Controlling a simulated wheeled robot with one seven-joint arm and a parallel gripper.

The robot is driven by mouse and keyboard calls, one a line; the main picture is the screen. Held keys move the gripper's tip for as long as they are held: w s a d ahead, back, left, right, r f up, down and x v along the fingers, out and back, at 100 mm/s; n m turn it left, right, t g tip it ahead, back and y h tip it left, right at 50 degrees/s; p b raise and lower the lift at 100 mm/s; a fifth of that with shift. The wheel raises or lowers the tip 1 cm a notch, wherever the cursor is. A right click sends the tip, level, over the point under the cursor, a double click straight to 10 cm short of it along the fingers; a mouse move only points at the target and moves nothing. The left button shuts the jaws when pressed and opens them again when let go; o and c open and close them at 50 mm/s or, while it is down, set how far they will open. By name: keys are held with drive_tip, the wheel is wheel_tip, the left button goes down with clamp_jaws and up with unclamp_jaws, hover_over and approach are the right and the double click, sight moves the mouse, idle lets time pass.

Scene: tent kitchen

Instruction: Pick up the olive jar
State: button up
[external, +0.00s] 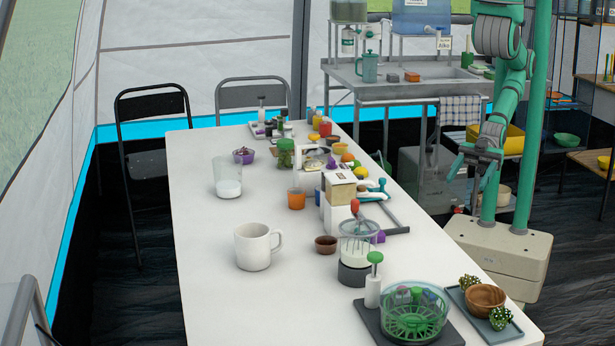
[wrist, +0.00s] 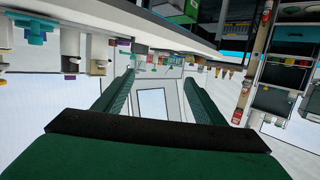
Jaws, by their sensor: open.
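A jar with green contents, likely the olive jar (external: 286,153), stands upright towards the far end of the white table (external: 205,290) in the external view. My gripper (external: 466,172) is off the table's right side, well apart from the jar. In the wrist view my gripper (wrist: 159,78) shows two green fingers spread apart with nothing between them. I cannot pick out the jar in the wrist view.
A glass beaker (external: 228,176), an orange cup (external: 296,198) and a boxy beige dispenser (external: 339,190) stand near the jar. The table's left side is mostly clear.

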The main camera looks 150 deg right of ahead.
drive_tip(key=w+d+r+m+h, duration=0.2)
drive_tip(key=w+d+h, duration=0.2)
drive_tip(key=d, duration=0.4)
drive_tip(key=w+d+r+m+h, duration=0.2)
drive_tip(key=w+d+h, duration=0.2)
drive_tip(key=d, duration=0.3)
wheel_tip(320, 180, up, 6)
drive_tip(key=r+m+g+h, duration=0.1)
drive_tip(key=m+g+h, duration=0.8)
drive_tip(key=m+g, duration=0.2)
hover_over(293, 143)
drive_tip(key=w+a, duration=0.5)
drive_tip(key=a, duration=0.1)
drive_tip(key=s+f+g+y, duration=0.1)
drive_tip(key=f, duration=0.2)
drive_tip(key=s+d+f+m+g+y, duration=0.1)
drive_tip(key=s+f, duration=0.1)
drive_tip(key=f, duration=0.1)
drive_tip(key=s+d+f+y, duration=0.1)
drive_tip(key=s+f, duration=0.1)
drive_tip(key=f, duration=0.2)
drive_tip(key=shift+s+d+g+y, duration=0.2)
drive_tip(key=shift+g+y, duration=0.2)
drive_tip(key=x, duration=0.4)
drive_tip(key=shift+d+f, duration=0.1)
drive_tip(key=shift+f, duration=0.05)
drive_tip(key=shift+x, duration=3.1)
drive_tip(key=c, duration=1.2)
